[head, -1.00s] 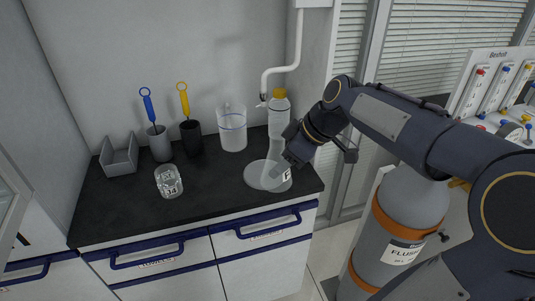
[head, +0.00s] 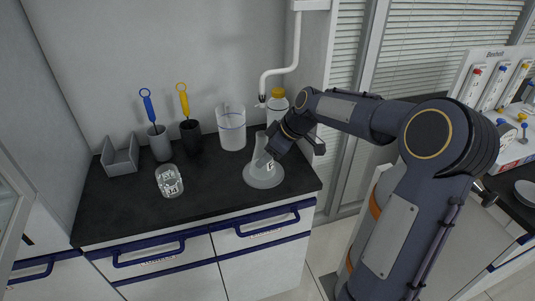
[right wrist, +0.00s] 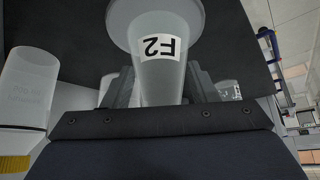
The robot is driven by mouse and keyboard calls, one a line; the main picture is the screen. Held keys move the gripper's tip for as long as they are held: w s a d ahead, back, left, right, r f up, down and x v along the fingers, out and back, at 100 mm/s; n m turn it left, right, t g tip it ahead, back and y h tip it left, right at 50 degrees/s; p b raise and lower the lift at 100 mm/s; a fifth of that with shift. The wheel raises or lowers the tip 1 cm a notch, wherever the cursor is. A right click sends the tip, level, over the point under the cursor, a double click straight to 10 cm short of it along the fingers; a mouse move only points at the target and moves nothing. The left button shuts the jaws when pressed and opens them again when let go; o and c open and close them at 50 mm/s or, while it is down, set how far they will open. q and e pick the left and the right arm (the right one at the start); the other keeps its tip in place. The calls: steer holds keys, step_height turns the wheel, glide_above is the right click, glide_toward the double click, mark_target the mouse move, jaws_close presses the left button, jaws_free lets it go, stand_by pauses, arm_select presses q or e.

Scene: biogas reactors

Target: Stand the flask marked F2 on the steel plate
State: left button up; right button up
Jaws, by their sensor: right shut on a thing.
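The flask marked F2 (head: 261,160) is a pale, see-through cone with a white label; it is upright over the round steel plate (head: 250,181) at the front right of the black worktop. The head view does not show clearly whether its base touches the plate. My right gripper (head: 270,151) is shut on the flask, reaching in from the right. In the right wrist view the flask (right wrist: 160,75) shows upside down between the two fingers (right wrist: 160,88), with its F2 label facing the camera. My left gripper is not in view.
A yellow-capped bottle (head: 278,100) stands close behind the flask. A clear jug (head: 231,130), two brush holders (head: 159,145) (head: 191,140), a grey tray (head: 120,158) and a glass jar with a label (head: 169,181) stand to the left. The worktop between jar and plate is clear.

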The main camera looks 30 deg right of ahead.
steer(key=shift+w+f, duration=0.25)
steer(key=shift+f, duration=0.05)
steer(key=o, duration=1.1)
steer(key=shift+c, duration=0.2)
